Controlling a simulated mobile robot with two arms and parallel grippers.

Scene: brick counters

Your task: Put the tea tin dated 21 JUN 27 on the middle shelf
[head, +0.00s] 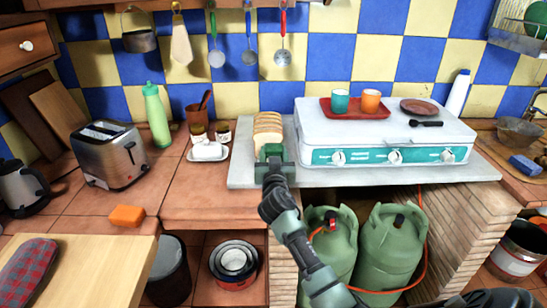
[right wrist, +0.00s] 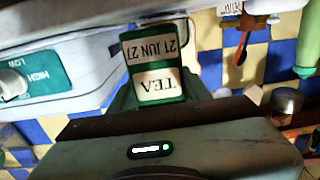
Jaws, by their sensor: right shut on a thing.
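My right gripper (head: 274,168) is shut on a green tea tin (head: 273,150) over the counter, in front of the sliced loaf and left of the white stove. In the right wrist view the tin (right wrist: 157,72) shows white labels reading TEA and 21 JUN 27, upside down in the picture. My own gripper body hides its lower part there. I cannot tell whether the tin touches the counter slab. I cannot make out a middle shelf for certain in these views. My left gripper is not in view.
A sliced loaf (head: 267,128) stands behind the tin. The white stove (head: 385,135) is close on the right, with a red tray (head: 355,113) on top. A butter dish (head: 207,152), jars and a toaster (head: 108,155) are to the left. Green gas bottles (head: 392,245) stand below the counter.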

